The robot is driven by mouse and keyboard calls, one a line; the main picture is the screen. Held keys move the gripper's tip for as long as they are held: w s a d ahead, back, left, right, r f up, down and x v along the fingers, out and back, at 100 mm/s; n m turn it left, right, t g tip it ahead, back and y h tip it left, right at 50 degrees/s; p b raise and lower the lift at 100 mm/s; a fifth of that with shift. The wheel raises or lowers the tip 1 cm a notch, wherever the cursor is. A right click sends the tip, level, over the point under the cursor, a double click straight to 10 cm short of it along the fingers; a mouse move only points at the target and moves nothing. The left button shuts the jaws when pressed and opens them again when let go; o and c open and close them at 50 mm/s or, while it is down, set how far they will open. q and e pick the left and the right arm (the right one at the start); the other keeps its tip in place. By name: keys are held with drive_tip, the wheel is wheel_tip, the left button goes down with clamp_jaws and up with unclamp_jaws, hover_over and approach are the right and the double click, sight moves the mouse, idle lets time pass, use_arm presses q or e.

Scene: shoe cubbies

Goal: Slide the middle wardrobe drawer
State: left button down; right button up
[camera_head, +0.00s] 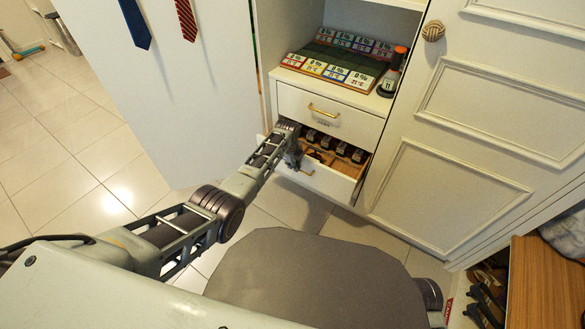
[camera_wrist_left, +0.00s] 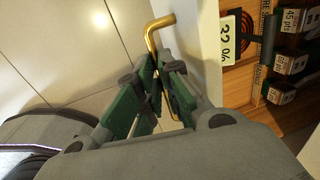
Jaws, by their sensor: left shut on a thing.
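The wardrobe drawer (camera_head: 333,185) stands pulled partly out below a closed white drawer (camera_head: 330,111). It has a white front and a wooden inside with several dark items in a row. My left gripper (camera_head: 293,153) is at the left part of its front. In the left wrist view my left gripper (camera_wrist_left: 160,88) is shut on the gold drawer handle (camera_wrist_left: 152,36), whose bent end sticks out past the fingers. The open drawer's front edge (camera_wrist_left: 208,50) is just right of the fingers. My right gripper is not in view.
A shelf above holds a tray of labelled cards (camera_head: 335,62) and a dark bottle (camera_head: 393,75). A white door with two ties (camera_head: 187,18) stands open at left, and a panelled door (camera_head: 470,130) is at right.

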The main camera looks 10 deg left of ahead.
use_arm(q)
drive_tip(key=c, duration=1.8)
unclamp_jaws()
drive_tip(key=shift+c, duration=0.2)
drive_tip(key=shift+r, duration=0.1)
wheel_tip(320, 180, up, 12)
drive_tip(key=s, duration=0.2)
drive_tip(key=shift+s+a+f, duration=0.15)
drive_tip(key=shift+a+f, duration=0.1)
drive_tip(key=shift+a, duration=0.15)
